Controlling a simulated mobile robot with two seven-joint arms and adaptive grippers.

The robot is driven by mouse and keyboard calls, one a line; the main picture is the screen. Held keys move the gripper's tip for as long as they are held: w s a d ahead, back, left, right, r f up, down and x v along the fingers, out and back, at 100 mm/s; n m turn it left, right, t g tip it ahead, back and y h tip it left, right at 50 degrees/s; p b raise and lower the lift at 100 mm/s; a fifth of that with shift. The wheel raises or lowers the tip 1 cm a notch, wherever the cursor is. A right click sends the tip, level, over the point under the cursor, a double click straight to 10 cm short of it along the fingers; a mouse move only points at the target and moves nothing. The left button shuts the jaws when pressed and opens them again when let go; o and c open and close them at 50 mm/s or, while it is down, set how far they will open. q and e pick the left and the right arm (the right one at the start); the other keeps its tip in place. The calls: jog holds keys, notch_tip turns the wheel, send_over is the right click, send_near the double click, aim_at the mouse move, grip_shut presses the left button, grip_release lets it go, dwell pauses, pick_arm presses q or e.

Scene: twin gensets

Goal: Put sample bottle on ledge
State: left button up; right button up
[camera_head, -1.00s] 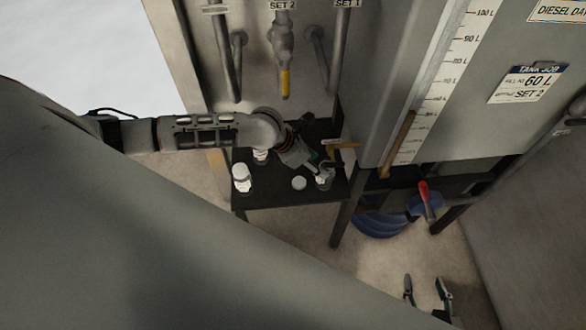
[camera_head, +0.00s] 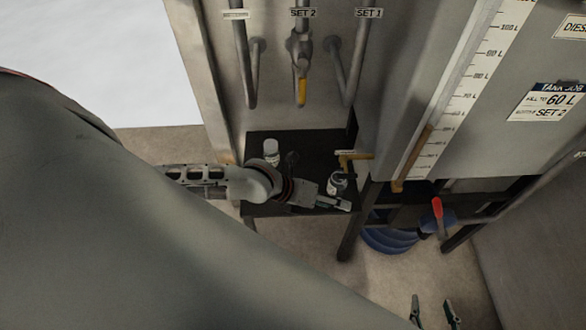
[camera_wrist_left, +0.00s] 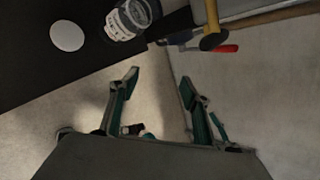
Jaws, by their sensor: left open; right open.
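A sample bottle (camera_head: 336,184) with a pale label stands near the right front corner of the dark stand top (camera_head: 315,145), by a brass tap (camera_head: 355,156). It also shows at the top of the left wrist view (camera_wrist_left: 130,18). My left gripper (camera_head: 342,204) is just in front of it, at the stand's front edge. In the left wrist view its fingers (camera_wrist_left: 160,85) are apart with floor between them, and the bottle is outside them. My right gripper (camera_head: 433,312) is open and empty, low over the floor at the bottom right.
Another white-capped bottle (camera_head: 271,152) stands farther back on the stand. A white disc (camera_wrist_left: 67,36) lies on the dark top. Pipes and a yellow-handled valve (camera_head: 302,90) hang above. The grey tank (camera_head: 440,120) stands at right, with a blue coiled object (camera_head: 388,238) below.

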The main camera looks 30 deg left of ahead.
pick_arm(q)
jog(key=s+d+n+t, duration=0.3)
jog(key=n, duration=1.1)
jog(key=s+a+f+n+y, duration=0.2)
jog(key=s+a+n, duration=0.1)
jog(key=n, duration=0.5)
jog(key=s+a+f+n+t+y, duration=0.1)
jog(key=s+a+f+n+y, duration=0.1)
jog(key=a+n, duration=0.4)
jog(key=s+f+n, duration=0.1)
jog(key=s+n, duration=0.1)
jog(key=shift+s+a, duration=0.15)
jog(key=shift+s, duration=0.15)
